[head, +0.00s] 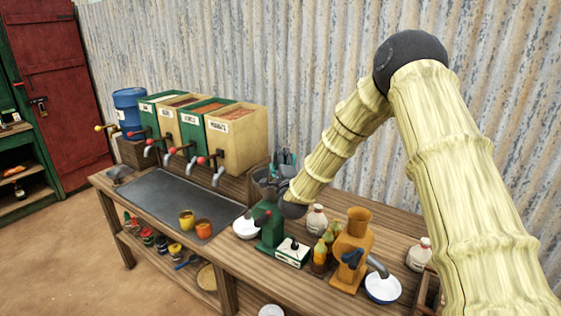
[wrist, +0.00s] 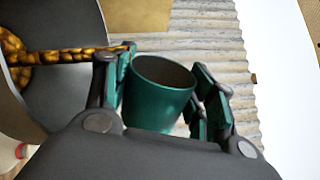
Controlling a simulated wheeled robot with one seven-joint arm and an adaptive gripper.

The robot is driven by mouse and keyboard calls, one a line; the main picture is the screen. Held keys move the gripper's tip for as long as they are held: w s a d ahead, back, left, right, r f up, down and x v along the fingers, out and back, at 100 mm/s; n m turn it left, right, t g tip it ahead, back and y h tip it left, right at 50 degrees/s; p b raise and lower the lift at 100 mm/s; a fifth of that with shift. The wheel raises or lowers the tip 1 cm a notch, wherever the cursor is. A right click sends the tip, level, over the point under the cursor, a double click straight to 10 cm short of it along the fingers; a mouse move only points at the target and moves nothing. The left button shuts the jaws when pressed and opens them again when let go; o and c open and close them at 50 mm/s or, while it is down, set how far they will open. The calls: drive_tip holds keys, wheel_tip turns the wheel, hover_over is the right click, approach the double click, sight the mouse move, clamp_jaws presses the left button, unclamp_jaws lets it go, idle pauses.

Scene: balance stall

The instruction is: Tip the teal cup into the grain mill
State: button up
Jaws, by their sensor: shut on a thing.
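My gripper (wrist: 162,92) is shut on the teal cup (wrist: 158,108), with its fingers on either side. In the wrist view the wall's ridges run sideways, so the cup lies tipped over. A band of yellow-brown grain (wrist: 75,55) runs from its rim into a dark, rounded container (wrist: 60,105) with grain in it. In the head view my wrist is low beside a green machine (head: 268,234); the cup cannot be made out there. An ochre mill (head: 352,248) with a hopper, crank and spout stands further right. I cannot tell for certain which machine the dark container belongs to.
A white bowl (head: 245,230) stands left of the green machine, and another bowl (head: 382,288) under the ochre mill's spout. A white bottle (head: 317,219) and small bottles stand between the machines. Yellow (head: 187,220) and orange (head: 203,229) cups stand on the left, before the dispensers (head: 232,143).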

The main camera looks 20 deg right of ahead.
drive_tip(key=shift+a+f+n+y+b, duration=0.1)
drive_tip(key=shift+a+f+n+b, duration=0.25)
drive_tip(key=shift+n, duration=0.4)
drive_tip(key=shift+a+f+n+y+b, duration=0.1)
drive_tip(key=shift+n+b, duration=0.4)
drive_tip(key=shift+n, duration=0.2)
drive_tip(key=shift+a+f+n+y+b, duration=0.15)
drive_tip(key=shift+f+n+b, duration=0.2)
drive_tip(key=shift+n, duration=0.4)
drive_tip(key=n, duration=0.2)
drive_tip(key=a+n+b, duration=0.1)
drive_tip(key=n, duration=0.1)
drive_tip(key=shift+a+r+y+b, duration=0.2)
drive_tip(key=shift+y+b, duration=0.1)
drive_tip(key=shift+y, duration=0.05)
drive_tip(key=shift+a+r+n, duration=0.1)
drive_tip(key=shift+a+n, duration=0.1)
drive_tip(key=shift+n, duration=0.4)
drive_tip(key=shift+r, duration=0.15)
